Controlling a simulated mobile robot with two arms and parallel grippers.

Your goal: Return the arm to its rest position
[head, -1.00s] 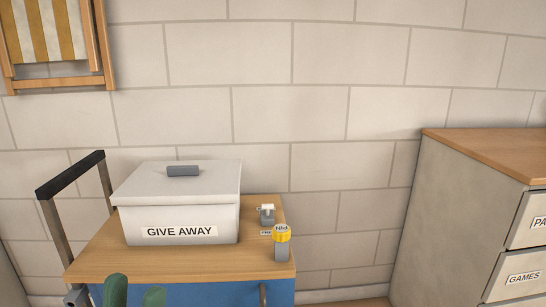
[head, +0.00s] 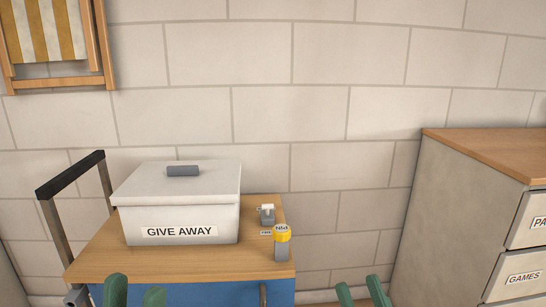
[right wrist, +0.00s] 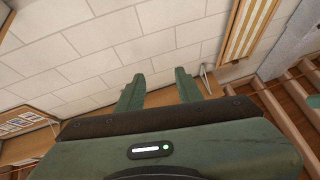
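My left gripper (head: 135,294) shows as two green fingertips at the bottom edge of the head view, in front of the wooden-topped cart. Its fingers are apart with nothing seen between them. My right gripper (head: 361,293) shows at the bottom edge, right of the cart and left of the grey cabinet. Its two green fingers are apart.
The cart (head: 180,264) bears a lidded white box (head: 185,210) labelled GIVE AWAY, a yellow-topped grey item (head: 282,243) and a small grey fixture (head: 267,215). A cabinet (head: 440,220) with labelled drawers stands at right. A folded striped chair (head: 50,30) hangs at upper left.

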